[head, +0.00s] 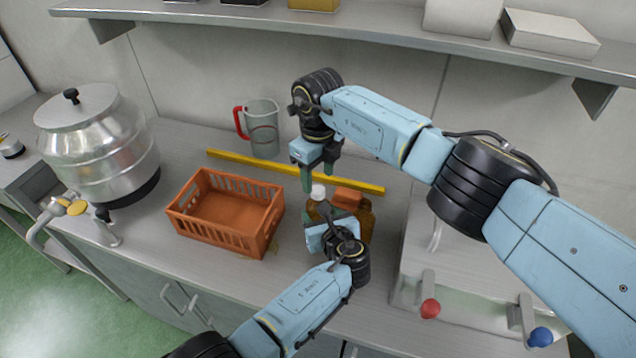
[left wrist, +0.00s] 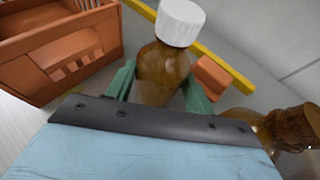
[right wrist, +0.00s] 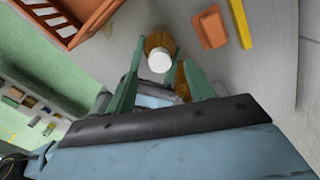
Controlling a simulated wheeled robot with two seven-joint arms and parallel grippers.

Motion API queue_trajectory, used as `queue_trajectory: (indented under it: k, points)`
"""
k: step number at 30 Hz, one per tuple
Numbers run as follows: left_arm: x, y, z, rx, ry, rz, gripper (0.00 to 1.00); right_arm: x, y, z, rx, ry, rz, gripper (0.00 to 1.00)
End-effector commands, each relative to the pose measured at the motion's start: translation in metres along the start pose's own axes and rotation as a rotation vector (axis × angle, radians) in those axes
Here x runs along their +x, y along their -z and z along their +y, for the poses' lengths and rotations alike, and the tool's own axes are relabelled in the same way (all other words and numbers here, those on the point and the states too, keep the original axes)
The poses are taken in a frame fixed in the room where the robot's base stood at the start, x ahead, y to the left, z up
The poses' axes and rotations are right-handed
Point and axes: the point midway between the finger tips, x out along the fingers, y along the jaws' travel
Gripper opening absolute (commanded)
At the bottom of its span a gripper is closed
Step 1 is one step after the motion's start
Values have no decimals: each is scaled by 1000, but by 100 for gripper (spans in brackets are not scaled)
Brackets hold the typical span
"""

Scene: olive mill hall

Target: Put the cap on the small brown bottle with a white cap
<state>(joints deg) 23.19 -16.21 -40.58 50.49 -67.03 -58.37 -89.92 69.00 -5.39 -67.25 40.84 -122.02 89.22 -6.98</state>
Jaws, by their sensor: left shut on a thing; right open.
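The small brown bottle (left wrist: 160,75) is upright between the green fingers of my left gripper (left wrist: 158,84), which is shut on it. The white cap (left wrist: 180,22) sits on the bottle's mouth; whether it is screwed down I cannot tell. In the head view the cap (head: 318,191) shows above my left gripper (head: 328,222), which hides most of the bottle. My right gripper (head: 318,178) is open and points down just above the cap. In the right wrist view the cap (right wrist: 159,61) lies between its spread fingers, apparently beyond their tips.
A second brown bottle (left wrist: 285,128) stands close to the right of the held one. An orange block (right wrist: 210,27) lies behind. An orange crate (head: 225,218) is to the left, a yellow bar (head: 250,163) and a jug (head: 263,128) behind. A shelf (head: 390,38) overhangs the bench.

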Motion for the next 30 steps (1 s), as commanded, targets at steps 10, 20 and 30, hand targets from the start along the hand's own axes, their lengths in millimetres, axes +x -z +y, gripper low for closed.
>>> queue_trajectory:
  k: [10, 20, 30]
  points:
    - [0, 0, 0, 0, 0, 0, 0, -68, 0, 0, 0, 2, -2, 53]
    - [0, 0, 0, 0, 0, 0, 0, -81, 0, 0, 0, 0, 0, 53]
    - [0, 0, 0, 0, 0, 0, 78, -81, 0, 0, 0, 0, 0, 53]
